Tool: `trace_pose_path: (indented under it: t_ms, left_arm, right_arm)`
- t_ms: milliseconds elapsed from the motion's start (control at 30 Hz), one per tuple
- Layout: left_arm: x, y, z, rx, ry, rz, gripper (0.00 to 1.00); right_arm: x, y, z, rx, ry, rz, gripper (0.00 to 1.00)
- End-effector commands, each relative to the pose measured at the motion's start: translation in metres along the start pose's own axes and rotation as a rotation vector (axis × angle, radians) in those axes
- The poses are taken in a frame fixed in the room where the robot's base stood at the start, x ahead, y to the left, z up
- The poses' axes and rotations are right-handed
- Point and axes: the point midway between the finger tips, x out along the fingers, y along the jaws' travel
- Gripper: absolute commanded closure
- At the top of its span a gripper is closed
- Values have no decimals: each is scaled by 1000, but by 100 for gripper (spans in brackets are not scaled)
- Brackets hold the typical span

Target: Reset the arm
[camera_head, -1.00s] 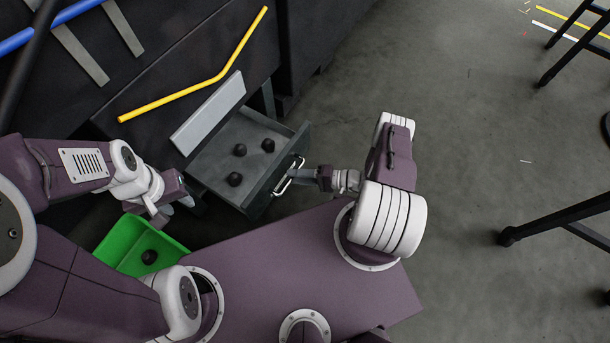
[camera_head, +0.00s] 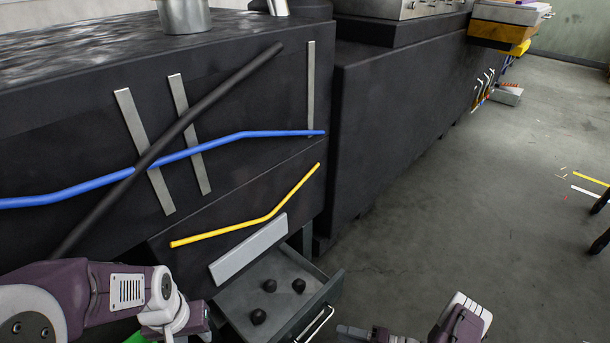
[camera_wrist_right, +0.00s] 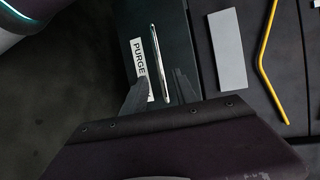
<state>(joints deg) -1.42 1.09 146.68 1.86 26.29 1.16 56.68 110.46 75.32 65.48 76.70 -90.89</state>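My left arm comes in from the left. Its gripper (camera_head: 196,332) points down at the bottom edge beside the drawer, mostly cut off, so its finger gap is unclear. My right gripper (camera_head: 350,334) is at the bottom edge, just right of the handle (camera_head: 318,324) of the open drawer (camera_head: 233,302). In the right wrist view, the right fingers (camera_wrist_right: 160,82) are apart, one on either side of the handle (camera_wrist_right: 158,62) as seen from there. I cannot tell whether they touch it. The drawer front carries a "PURGE" label (camera_wrist_right: 139,62).
Several dark lumps (camera_head: 270,286) lie in the drawer. A sliver of the green bin (camera_head: 136,338) shows at the bottom left. A dark cabinet with blue (camera_head: 240,135) and yellow (camera_head: 238,231) bars stands behind.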

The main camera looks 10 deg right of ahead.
Motion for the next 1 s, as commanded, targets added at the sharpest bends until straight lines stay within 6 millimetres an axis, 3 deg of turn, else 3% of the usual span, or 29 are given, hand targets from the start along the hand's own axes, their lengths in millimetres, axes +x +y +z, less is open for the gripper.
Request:
trace_pose_path:
  t_ms: [100,167,267,367,500,633,800,1000]
  left_arm:
    - [-3,0,0,0,0,0,64]
    - [-6,0,-1,0,0,0,64]
    - [-11,0,-1,0,0,0,64]
    - [-16,0,-2,0,0,0,64]
    - [-23,0,-2,0,0,0,64]
    - [-29,1,-3,0,0,0,64]
    - [-35,1,-4,0,0,0,64]
    - [-38,1,-4,0,0,0,64]
  right_arm:
    - [7,-7,0,-23,-40,10,66]
    - [7,-25,-19,-99,-82,40,66]
    - [14,-79,-56,-263,-170,91,66]
    - [31,-147,-66,-423,-311,132,66]
    - [54,-236,-39,-614,-547,252,66]
    - [56,-296,9,-724,-729,441,66]
    - [32,-332,61,-811,-814,720,66]
    - [-10,-340,91,-859,-730,1012,66]
